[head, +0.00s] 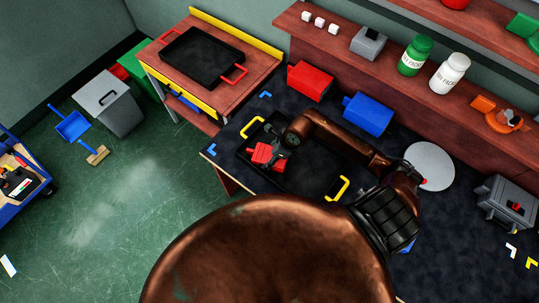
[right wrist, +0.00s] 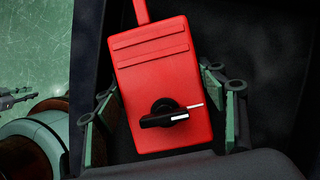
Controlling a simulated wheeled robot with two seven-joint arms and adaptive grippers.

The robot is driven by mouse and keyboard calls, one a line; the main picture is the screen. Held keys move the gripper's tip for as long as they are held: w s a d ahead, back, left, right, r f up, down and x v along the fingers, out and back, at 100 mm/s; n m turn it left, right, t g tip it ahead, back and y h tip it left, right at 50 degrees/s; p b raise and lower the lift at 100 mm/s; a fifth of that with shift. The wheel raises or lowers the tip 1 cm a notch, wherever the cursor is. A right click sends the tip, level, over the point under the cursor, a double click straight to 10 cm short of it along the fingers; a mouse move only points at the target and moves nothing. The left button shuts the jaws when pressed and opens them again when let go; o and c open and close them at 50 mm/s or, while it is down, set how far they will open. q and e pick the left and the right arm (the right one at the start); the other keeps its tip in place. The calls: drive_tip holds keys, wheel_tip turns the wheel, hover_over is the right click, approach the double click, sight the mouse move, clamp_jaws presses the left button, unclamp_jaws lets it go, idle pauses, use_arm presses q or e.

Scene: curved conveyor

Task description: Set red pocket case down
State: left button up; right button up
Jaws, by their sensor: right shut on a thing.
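The red pocket case (head: 262,154) is in my right gripper (head: 279,150), over the left part of a black tray (head: 299,178) with yellow handles. In the right wrist view the red pocket case (right wrist: 152,75) has a black knob with a white mark, two ridges and a red stem at its far end. The right gripper's green fingers (right wrist: 165,115) stand on both sides of it. I cannot tell whether its underside touches the tray. At the left edge of that view a small dark gripper (right wrist: 18,97), apparently my left one, shows; its opening is unclear.
A red box (head: 311,82) and a blue box (head: 367,114) stand behind the tray. A white disc (head: 430,166) and a grey device (head: 507,204) lie to the right. A red-handled black tray (head: 202,57) rests on the side bench.

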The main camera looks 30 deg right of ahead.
drive_tip(key=o, duration=1.2)
drive_tip(key=shift+o, duration=0.2)
drive_tip(key=v, duration=1.2)
drive_tip(key=shift+r, duration=0.1)
